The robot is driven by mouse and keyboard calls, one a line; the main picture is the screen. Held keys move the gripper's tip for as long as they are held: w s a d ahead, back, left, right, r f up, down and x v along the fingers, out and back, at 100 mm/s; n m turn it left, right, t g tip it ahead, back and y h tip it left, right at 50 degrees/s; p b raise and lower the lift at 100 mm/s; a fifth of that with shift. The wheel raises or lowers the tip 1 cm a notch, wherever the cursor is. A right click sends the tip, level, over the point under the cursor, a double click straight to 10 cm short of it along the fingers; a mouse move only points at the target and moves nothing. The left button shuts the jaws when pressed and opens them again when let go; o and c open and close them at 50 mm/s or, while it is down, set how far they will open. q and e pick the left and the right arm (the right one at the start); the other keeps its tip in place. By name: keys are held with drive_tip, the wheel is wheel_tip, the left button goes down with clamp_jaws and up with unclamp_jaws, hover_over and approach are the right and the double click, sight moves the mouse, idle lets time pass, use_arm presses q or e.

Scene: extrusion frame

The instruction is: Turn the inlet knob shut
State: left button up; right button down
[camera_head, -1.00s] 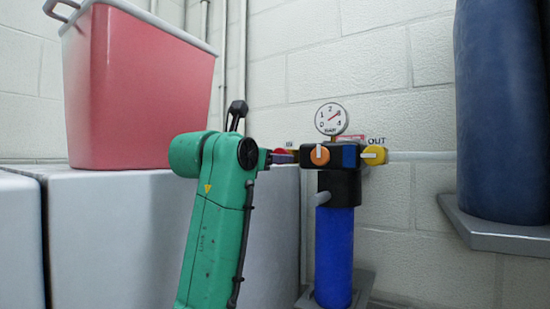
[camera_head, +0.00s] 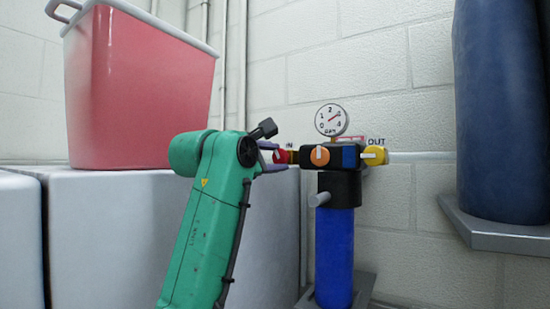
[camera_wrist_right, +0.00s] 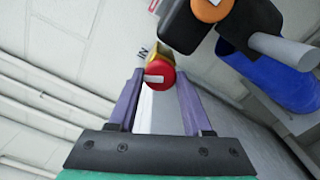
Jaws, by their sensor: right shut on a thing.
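The inlet knob (camera_head: 281,157) is red and sits at the left end of the filter unit, by the "IN" label. In the right wrist view the knob (camera_wrist_right: 160,82) shows its round red face with a pale bar lying roughly crosswise. My right gripper (camera_head: 274,156) reaches it from the left. Its purple fingers are shut on the knob, one on each side, as the wrist view (camera_wrist_right: 159,80) shows. The knob's far side is hidden. My left gripper is not in view.
The filter unit has a blue bowl (camera_head: 334,255), an orange knob (camera_head: 320,156), a yellow outlet knob (camera_head: 374,155) and a gauge (camera_head: 331,120). A red bin (camera_head: 138,90) stands on grey blocks (camera_head: 120,235) at left. A blue cylinder (camera_head: 500,110) stands at right.

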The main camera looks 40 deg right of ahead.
drive_tip(key=m, duration=0.5)
drive_tip(key=shift+r, duration=0.2)
idle(0.5)
drive_tip(key=shift+c, duration=1.8)
unclamp_jaws()
drive_tip(key=shift+w+d+f, duration=0.15)
drive_tip(key=shift+d+f, duration=0.05)
drive_tip(key=shift+d, duration=0.05)
drive_tip(key=b+v, duration=0.5)
drive_tip(key=v, duration=0.9)
drive_tip(key=shift+a, duration=0.25)
